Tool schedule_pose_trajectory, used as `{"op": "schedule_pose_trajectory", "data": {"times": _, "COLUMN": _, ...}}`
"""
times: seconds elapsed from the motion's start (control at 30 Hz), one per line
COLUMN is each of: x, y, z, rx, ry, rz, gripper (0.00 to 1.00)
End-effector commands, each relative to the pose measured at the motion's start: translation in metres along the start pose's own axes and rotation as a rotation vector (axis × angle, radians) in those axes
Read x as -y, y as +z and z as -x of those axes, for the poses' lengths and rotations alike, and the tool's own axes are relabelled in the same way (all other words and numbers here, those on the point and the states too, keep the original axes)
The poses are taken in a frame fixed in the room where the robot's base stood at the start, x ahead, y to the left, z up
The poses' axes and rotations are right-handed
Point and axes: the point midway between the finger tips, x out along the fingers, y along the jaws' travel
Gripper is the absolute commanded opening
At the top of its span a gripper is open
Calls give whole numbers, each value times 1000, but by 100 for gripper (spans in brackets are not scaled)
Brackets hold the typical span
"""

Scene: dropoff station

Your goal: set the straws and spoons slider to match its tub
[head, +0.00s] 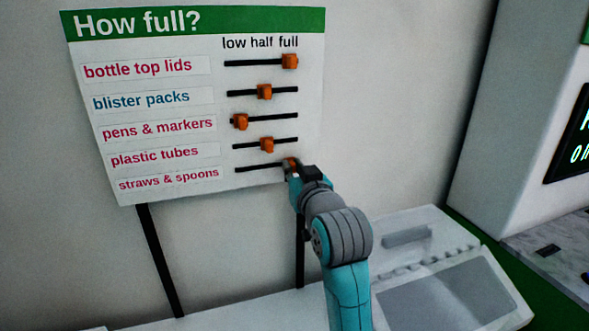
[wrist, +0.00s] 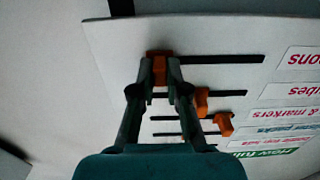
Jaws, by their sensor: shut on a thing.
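The "How full?" board (head: 200,22) shows low, half and full marks over several sliders with orange knobs. The straws & spoons slider track (head: 255,168) is the lowest row, and its orange knob (head: 291,162) stands at the full end. My gripper (head: 290,170) is shut on that knob and partly hides it. In the wrist view the straws & spoons knob (wrist: 159,68) sits between my two fingertips, at one end of its black track (wrist: 220,59). The tub for straws and spoons is not in view.
Above, the bottle top lids knob (head: 290,61) is at full, blister packs (head: 264,92) at half, pens & markers (head: 240,122) at low, plastic tubes (head: 267,145) at half. A white machine with a dark display (head: 570,140) stands right. A white counter (head: 250,310) lies below.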

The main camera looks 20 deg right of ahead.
Motion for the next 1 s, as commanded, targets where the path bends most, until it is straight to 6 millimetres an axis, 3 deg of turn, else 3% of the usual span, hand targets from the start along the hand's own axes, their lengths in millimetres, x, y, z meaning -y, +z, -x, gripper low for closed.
{"op": "schedule_pose_trajectory", "data": {"times": 0.5, "x": 93, "y": 0, "z": 0, "rx": 0, "ry": -4, "rz": 0, "gripper": 0}}
{"op": "schedule_pose_trajectory", "data": {"times": 0.97, "x": 105, "y": 0, "z": 0, "rx": 0, "ry": -5, "rz": -1, "gripper": 0}}
{"op": "schedule_pose_trajectory", "data": {"times": 1.0, "x": 105, "y": 0, "z": 0, "rx": 0, "ry": -5, "rz": -1, "gripper": 24}}
